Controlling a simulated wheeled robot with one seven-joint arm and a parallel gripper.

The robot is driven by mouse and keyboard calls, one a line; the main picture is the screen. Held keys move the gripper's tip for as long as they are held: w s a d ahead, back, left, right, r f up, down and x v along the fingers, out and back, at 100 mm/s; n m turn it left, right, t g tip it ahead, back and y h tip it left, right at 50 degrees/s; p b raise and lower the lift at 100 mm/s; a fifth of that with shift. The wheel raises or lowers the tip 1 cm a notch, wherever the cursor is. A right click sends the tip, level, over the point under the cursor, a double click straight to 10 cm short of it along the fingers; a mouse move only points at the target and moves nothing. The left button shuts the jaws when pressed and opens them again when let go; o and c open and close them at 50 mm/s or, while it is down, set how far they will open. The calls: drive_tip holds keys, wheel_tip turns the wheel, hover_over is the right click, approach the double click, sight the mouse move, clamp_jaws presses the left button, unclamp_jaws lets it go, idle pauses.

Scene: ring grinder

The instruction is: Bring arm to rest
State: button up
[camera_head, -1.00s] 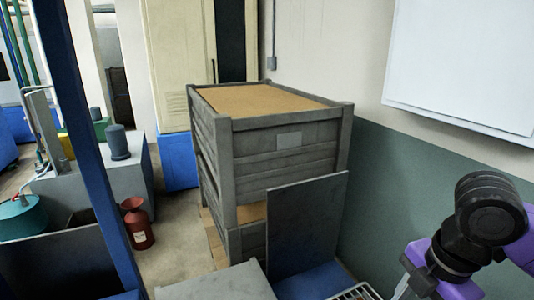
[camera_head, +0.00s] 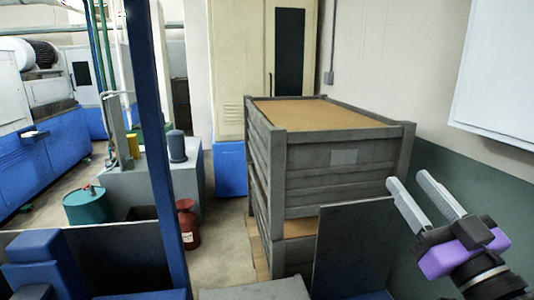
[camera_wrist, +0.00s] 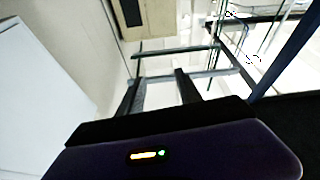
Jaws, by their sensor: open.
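My gripper (camera_head: 408,196) shows at the right of the head view, raised in front of the grey crate stack and the wall. Its two grey fingers are apart and point up and to the left, with nothing between them. In the wrist view the two dark fingers (camera_wrist: 160,92) stand apart with an empty gap. The purple wrist body fills the bottom of that view.
Stacked grey crates (camera_head: 340,158) with brown tops stand in the middle. A dark panel (camera_head: 352,245) leans in front. A blue post (camera_head: 158,140) rises at left. A red extinguisher-like vessel (camera_head: 188,224) stands on the floor. A white board (camera_head: 496,80) hangs at right.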

drive_tip(key=s+d+f+m+h, duration=0.2)
drive_tip(key=s+f+m+h, duration=0.9)
drive_tip(key=s+f, duration=0.4)
drive_tip(key=s+a+f+n+g+y, duration=0.2)
drive_tip(key=s+f+n+g+y, duration=0.1)
drive_tip(key=s+f, duration=0.6)
drive_tip(key=s+a+f+n+g+y+b, duration=0.1)
drive_tip(key=s+a+f+n+g+y, duration=0.2)
drive_tip(key=s+f, duration=0.6)
drive_tip(key=s+n, duration=0.1)
drive_tip(key=s, duration=0.4)
drive_tip(key=shift+a+f+g+b, duration=0.15)
drive_tip(key=shift+a+g+b, duration=0.15)
drive_tip(key=shift+g, duration=0.1)
